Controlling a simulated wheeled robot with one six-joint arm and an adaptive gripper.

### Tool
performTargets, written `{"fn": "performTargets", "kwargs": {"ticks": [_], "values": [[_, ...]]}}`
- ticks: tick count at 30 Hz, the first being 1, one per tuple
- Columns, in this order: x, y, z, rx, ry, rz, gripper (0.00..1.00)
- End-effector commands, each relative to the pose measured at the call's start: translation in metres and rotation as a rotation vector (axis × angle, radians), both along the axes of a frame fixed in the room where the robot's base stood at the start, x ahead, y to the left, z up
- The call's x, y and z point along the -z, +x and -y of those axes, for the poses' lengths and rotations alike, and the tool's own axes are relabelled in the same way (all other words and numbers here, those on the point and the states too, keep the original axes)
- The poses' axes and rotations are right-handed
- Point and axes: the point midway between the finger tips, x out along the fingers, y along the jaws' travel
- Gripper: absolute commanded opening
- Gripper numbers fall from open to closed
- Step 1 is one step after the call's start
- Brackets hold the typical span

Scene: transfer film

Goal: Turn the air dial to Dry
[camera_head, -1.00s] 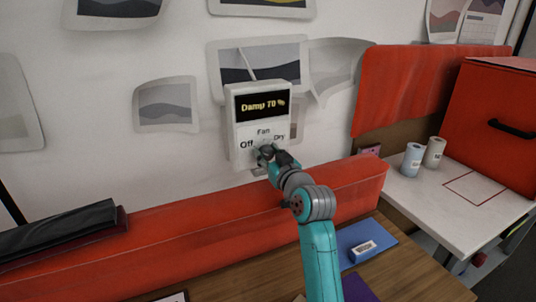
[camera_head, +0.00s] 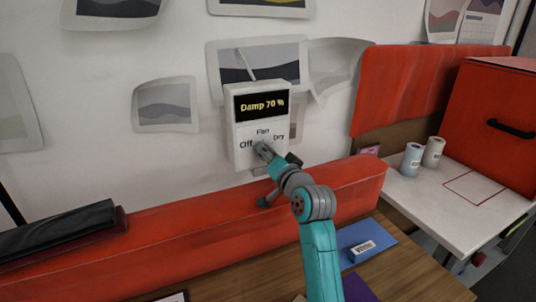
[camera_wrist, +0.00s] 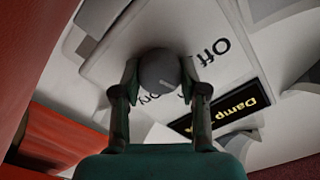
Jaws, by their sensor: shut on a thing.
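A white control box (camera_head: 237,160) is on the wall. Its dark display (camera_head: 262,105) reads "Damp 70 %" in yellow. Below it are the labels "Off" at left, "Fan" at top and "Dry" at right. My gripper (camera_head: 264,151) is at the lower face of the box, covering the dial. In the wrist view, the dial (camera_wrist: 160,72) is a round dark grey knob with my two fingers shut on its sides. The wrist view shows "Off" and part of "Damp" sideways.
A long red ledge (camera_head: 190,235) runs below the box, under my arm. A wooden desk (camera_head: 405,262) is in front. At right, a white table (camera_head: 490,190) bears two small rolls and a red box (camera_head: 500,115). Paper prints hang around the control box.

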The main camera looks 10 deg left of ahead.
Motion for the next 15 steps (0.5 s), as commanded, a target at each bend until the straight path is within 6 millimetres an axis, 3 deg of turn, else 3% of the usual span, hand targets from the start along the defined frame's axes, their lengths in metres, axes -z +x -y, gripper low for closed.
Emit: {"fn": "performTargets", "kwargs": {"ticks": [15], "values": [[0.0021, 0.0008, 0.0011, 0.001, 0.405, -0.274, 0.08]]}}
